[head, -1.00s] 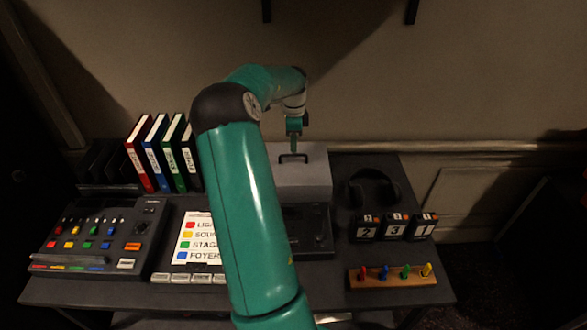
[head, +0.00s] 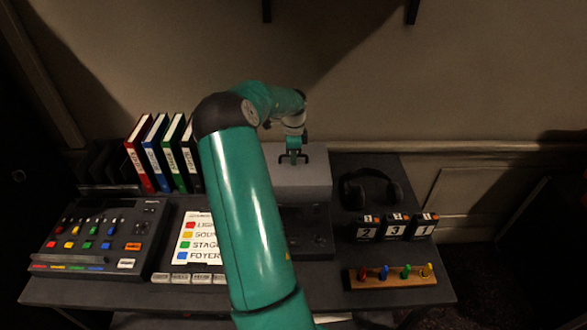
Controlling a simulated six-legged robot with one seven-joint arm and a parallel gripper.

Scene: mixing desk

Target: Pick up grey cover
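The grey cover (head: 303,184) is a box-shaped lid with a dark handle (head: 311,152) on its top. It stands at the back of the desk, right of the binders, and my arm hides its left part. My gripper (head: 293,158) is at the handle, pointing down. The fingers are small and partly merge with the handle, so I cannot tell whether they are open or shut on it.
Left of my arm are a control panel (head: 97,238), several binders (head: 160,152) and a colour-coded card (head: 196,238). Right of the cover are headphones (head: 371,188), numbered black blocks (head: 396,227) and a wooden strip with coloured pegs (head: 392,281). A dark device (head: 308,232) lies in front of the cover.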

